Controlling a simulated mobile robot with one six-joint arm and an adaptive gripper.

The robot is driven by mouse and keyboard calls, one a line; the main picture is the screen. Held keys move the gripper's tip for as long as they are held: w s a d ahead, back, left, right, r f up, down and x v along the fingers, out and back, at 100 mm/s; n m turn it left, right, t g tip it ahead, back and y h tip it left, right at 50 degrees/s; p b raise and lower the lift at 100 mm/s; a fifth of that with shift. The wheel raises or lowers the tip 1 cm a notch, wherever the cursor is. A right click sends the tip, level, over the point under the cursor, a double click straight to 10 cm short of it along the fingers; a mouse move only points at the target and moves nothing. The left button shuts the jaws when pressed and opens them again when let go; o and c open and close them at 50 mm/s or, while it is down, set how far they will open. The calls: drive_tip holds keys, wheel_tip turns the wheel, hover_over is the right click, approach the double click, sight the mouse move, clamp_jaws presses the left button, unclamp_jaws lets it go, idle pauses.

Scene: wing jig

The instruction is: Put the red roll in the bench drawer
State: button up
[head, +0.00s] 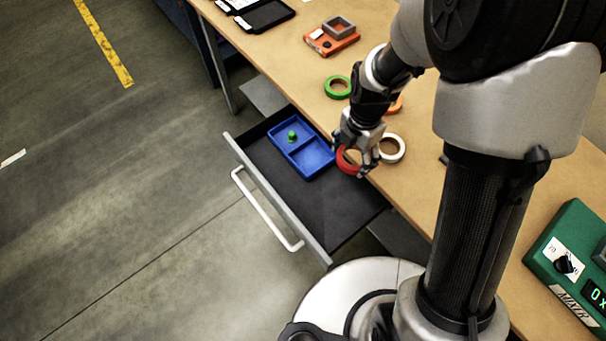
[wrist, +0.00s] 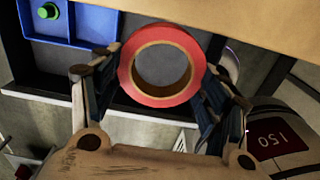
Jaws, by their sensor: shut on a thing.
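The red roll (head: 348,161) is a ring of red tape. My gripper (head: 356,158) is shut on it. In the wrist view the roll (wrist: 162,93) sits between the two fingers of my gripper (wrist: 160,92), one at each side. The bench drawer (head: 330,204) is pulled open, with a dark floor and a white bar handle. In the head view the roll appears at the bench's front edge, beside the drawer's inner side. In the wrist view it overlaps the drawer and the bench edge. Its exact height is hard to tell.
A blue two-part tray (head: 316,158) with a green knobbed piece (head: 292,136) lies in the drawer's far part. The drawer's near part is bare. On the bench (head: 300,62) are a white roll (head: 391,149), a green roll (head: 337,87) and a partly hidden orange roll (head: 396,105).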

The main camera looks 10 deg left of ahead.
sight(339, 193)
drive_tip(key=f+b, duration=0.2)
drive_tip(key=f, duration=0.4)
drive_tip(key=f+b, duration=0.2)
drive_tip(key=f, duration=0.5)
drive_tip(key=f+b, duration=0.2)
drive_tip(key=f, duration=0.5)
drive_tip(key=shift+s+a+f, duration=0.2)
drive_tip(key=shift+s+a, duration=0.1)
drive_tip(key=shift+f+b, duration=0.2)
drive_tip(key=shift+b, duration=0.1)
drive_tip(key=o, duration=1.1)
drive_tip(key=shift+c, duration=0.2)
drive_tip(key=shift+r, duration=0.1)
